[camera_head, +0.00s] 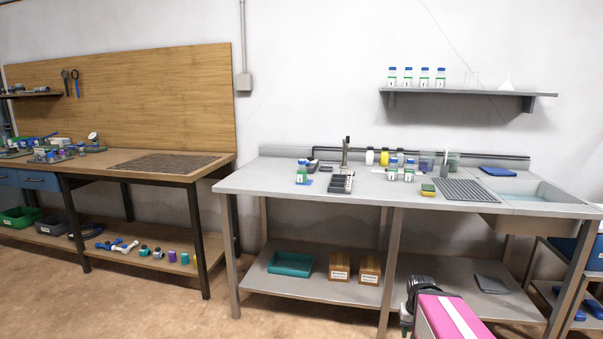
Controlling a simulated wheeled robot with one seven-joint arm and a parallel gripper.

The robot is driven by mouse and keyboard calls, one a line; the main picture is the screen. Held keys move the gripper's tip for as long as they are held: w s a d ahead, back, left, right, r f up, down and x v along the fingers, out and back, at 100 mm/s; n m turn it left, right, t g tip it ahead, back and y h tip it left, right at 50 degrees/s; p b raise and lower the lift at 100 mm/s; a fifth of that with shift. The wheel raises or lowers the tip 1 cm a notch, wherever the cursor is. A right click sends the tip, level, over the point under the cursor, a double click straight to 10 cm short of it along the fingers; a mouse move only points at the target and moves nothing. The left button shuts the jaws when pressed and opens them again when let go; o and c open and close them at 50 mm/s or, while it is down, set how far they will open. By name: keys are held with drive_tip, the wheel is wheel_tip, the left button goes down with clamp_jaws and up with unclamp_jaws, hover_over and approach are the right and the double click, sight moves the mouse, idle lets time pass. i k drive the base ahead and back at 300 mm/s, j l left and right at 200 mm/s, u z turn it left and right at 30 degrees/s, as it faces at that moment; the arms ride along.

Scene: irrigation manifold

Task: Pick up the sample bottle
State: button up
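Several small clear bottles with blue caps and green-and-white labels could be the sample bottle; I cannot tell which one is meant. One bottle (301,174) stands upright at the left of the grey metal bench (260,182), by a small blue pad (306,182). Another bottle (393,172) and a bottle beside it (409,173) stand near the bench's middle. More stand in a row on the wall shelf (460,92). A pink and white part, apparently of my arm, shows at the bottom right, below and in front of the bench. No gripper fingers can be made out.
A black rack (341,184) sits right of the left bottle. A yellow-green sponge (428,189), a drain mat (465,189) and a sink (535,190) lie farther right. A wooden workbench (130,152) stands left. The floor in front (160,305) is clear.

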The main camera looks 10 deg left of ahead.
sight(302, 177)
drive_tip(key=i+j+z, duration=0.35)
drive_tip(key=j+z, duration=0.15)
drive_tip(key=j, duration=1.25)
drive_tip(key=j+z, duration=0.5)
drive_tip(key=j, duration=1.25)
